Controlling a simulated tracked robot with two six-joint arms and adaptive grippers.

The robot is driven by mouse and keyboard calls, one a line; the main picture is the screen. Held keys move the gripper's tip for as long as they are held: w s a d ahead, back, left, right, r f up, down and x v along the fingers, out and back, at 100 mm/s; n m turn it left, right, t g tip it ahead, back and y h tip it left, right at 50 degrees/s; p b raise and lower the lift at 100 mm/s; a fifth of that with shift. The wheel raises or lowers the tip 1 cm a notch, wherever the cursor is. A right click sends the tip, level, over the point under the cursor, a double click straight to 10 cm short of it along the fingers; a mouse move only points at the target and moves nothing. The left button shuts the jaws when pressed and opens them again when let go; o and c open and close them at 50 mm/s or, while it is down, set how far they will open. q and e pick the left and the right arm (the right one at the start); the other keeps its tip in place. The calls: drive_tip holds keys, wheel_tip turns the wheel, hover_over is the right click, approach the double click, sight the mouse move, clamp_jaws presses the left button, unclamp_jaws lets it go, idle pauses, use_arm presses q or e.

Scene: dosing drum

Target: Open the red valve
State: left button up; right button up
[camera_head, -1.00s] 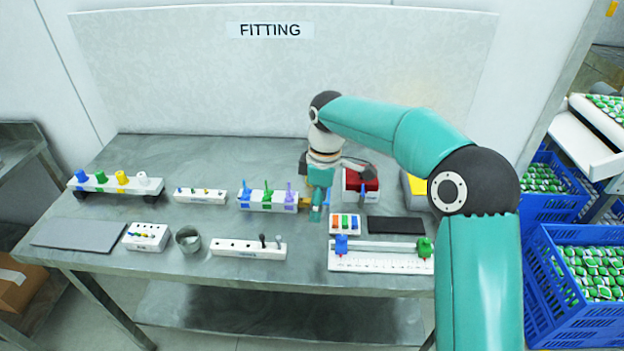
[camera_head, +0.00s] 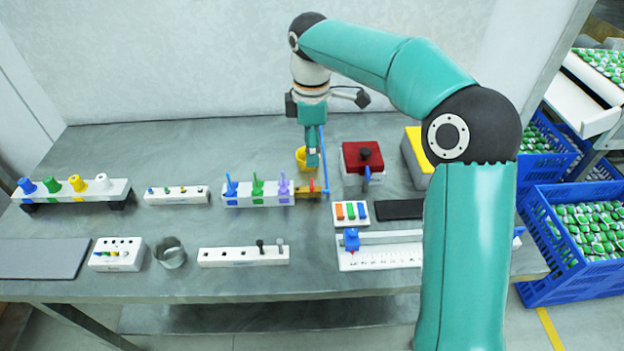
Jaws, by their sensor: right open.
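A small brass-coloured fitting (camera_head: 303,193) sits at the right end of the white rack (camera_head: 233,201) that holds the blue, green and purple handles. A small red handle (camera_head: 312,184), which looks like the red valve, stands on this fitting. Its exact angle is too small to tell. My right gripper (camera_head: 319,173) points down, open and empty, just above and beside the red handle. I cannot tell whether a finger touches it. My left gripper is not in view.
A yellow cup (camera_head: 301,158) stands behind my gripper. A red-topped box (camera_head: 362,154) with a black knob is to the right. A tray of coloured blocks (camera_head: 351,220) and a slider scale (camera_head: 390,254) lie in front. The table's back left is clear.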

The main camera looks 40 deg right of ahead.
sight(312, 183)
wheel_tip(312, 183, down, 10)
drive_tip(key=shift+s+f+b, duration=0.1)
drive_tip(key=shift+s+b, duration=0.05)
drive_tip(key=shift+b, duration=0.15)
